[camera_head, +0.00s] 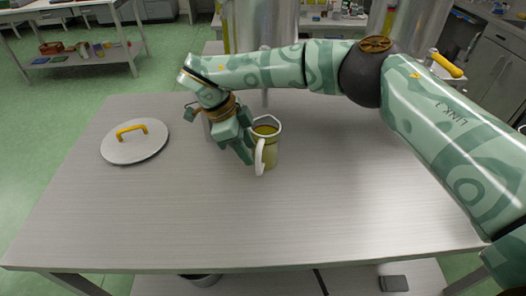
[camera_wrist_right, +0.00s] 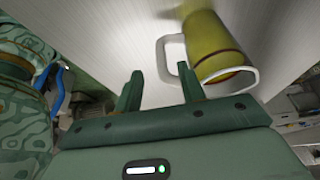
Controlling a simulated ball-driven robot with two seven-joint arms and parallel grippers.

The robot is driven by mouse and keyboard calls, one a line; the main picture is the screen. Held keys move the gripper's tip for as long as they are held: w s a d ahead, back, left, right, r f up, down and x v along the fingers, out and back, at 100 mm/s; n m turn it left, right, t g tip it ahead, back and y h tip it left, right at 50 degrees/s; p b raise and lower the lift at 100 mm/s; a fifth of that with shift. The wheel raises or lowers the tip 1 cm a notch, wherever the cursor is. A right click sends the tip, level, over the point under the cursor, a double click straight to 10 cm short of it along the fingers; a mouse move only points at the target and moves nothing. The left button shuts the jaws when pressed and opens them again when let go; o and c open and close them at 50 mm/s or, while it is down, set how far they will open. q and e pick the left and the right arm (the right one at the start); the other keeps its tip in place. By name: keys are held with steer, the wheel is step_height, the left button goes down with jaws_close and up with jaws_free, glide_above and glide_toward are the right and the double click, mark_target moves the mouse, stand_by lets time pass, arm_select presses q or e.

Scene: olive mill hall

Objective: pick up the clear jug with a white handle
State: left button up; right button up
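The clear jug (camera_head: 268,150) stands upright on the metal table, with yellow-green contents and a white rim. Its white handle (camera_head: 260,158) faces the front in the head view. In the right wrist view the jug (camera_wrist_right: 215,48) is at the upper right, its handle (camera_wrist_right: 166,58) just beyond the gap between my fingers. My right gripper (camera_head: 245,150) is just left of the jug. Its two fingers (camera_wrist_right: 160,88) are apart with nothing between them. Whether a finger touches the handle I cannot tell. My left gripper is in neither view.
The steel table (camera_head: 200,220) has wide free room at the front and right. A round grey lid (camera_head: 134,150) with a yellow handle lies at the table's left. A shelved bench (camera_head: 85,57) with small items stands at the far left.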

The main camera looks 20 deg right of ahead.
mark_target(256, 162)
steer(key=b+x, duration=0.1)
steer(key=x, duration=0.4)
steer(key=shift+w+d+f, duration=0.1)
steer(key=shift+d+f, duration=0.05)
steer(key=shift+f, duration=0.2)
steer(key=shift+r, duration=0.1)
jaws_close()
